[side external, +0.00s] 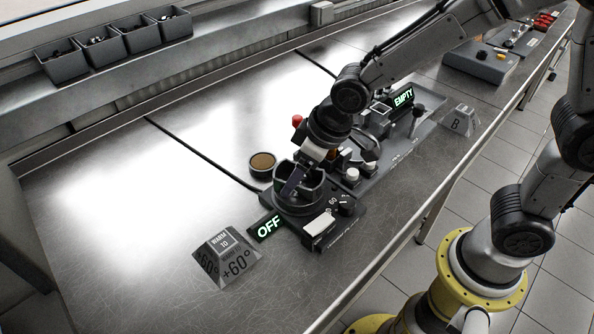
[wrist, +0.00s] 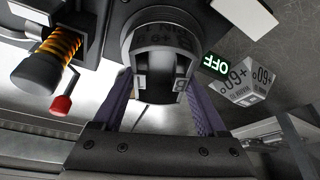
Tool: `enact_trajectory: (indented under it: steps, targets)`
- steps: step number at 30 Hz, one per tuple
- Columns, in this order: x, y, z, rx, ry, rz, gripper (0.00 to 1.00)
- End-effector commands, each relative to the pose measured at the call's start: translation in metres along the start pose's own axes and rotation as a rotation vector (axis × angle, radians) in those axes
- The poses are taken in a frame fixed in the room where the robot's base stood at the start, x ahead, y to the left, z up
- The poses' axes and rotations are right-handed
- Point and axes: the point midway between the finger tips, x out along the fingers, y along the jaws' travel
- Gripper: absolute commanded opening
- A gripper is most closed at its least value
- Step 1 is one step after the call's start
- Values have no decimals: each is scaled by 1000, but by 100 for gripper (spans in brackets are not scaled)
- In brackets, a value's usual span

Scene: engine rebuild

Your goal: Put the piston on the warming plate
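The piston (wrist: 160,62) is a dark grey cylinder with lettering, between my two finger tips in the wrist view. My gripper (wrist: 159,75) points down at the warming plate (side external: 322,225) and appears shut on the piston, with one purple finger on each side. In the side view my gripper (side external: 300,180) reaches inside the raised dark collar of the warming plate. The piston is mostly hidden there by the collar and fingers. I cannot tell whether its underside touches the plate. The plate's display (side external: 267,228) reads OFF.
A grey wedge sign (side external: 227,259) reading +60° stands left of the plate. A round tin with a brown top (side external: 262,163) is just behind it. A fixture with a red knob (side external: 297,121) and an EMPTY display (side external: 403,97) stand to the right.

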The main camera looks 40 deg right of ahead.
Motion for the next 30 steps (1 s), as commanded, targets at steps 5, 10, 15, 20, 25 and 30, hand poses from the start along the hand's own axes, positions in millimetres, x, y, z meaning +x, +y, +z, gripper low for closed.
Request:
enact_trajectory:
  steps: [5, 10, 15, 20, 25, 30]
  targets:
    - [0, 0, 0, 0, -1, 0, 100]
    - [0, 0, 0, 0, -1, 0, 100]
    - [-8, 0, -2, 0, 3, 0, 100]
    - [-34, 0, -2, 0, 6, 0, 100]
    - [-70, 0, -2, 0, 6, 0, 100]
    - [-100, 0, -2, -1, 4, 0, 100]
